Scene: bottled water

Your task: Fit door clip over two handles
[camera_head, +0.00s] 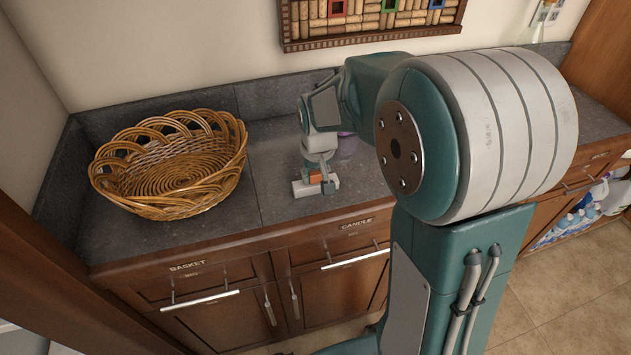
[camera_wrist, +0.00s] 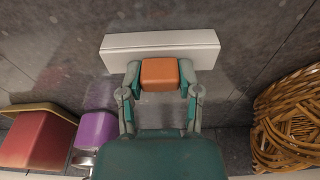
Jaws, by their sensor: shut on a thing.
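My gripper (camera_head: 317,175) is shut on the orange block (camera_wrist: 159,74) of the door clip. The clip's pale, long bar (camera_wrist: 160,46) lies crosswise just beyond my fingertips; it also shows in the head view (camera_head: 302,188). The clip is over the grey countertop near its front edge; I cannot tell whether it touches the surface. Two upright metal door handles, a left one (camera_head: 270,307) and a right one (camera_head: 295,302), sit side by side on the cabinet doors below. The clip is above and apart from them. The clip's underside is hidden.
A wicker basket (camera_head: 165,185) stands left of my gripper. Horizontal drawer handles (camera_head: 200,300) and (camera_head: 355,259) jut out above the doors. A purple item (camera_wrist: 96,131) and a red item (camera_wrist: 40,138) stand nearby. The counter (camera_head: 275,150) is bare between basket and gripper.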

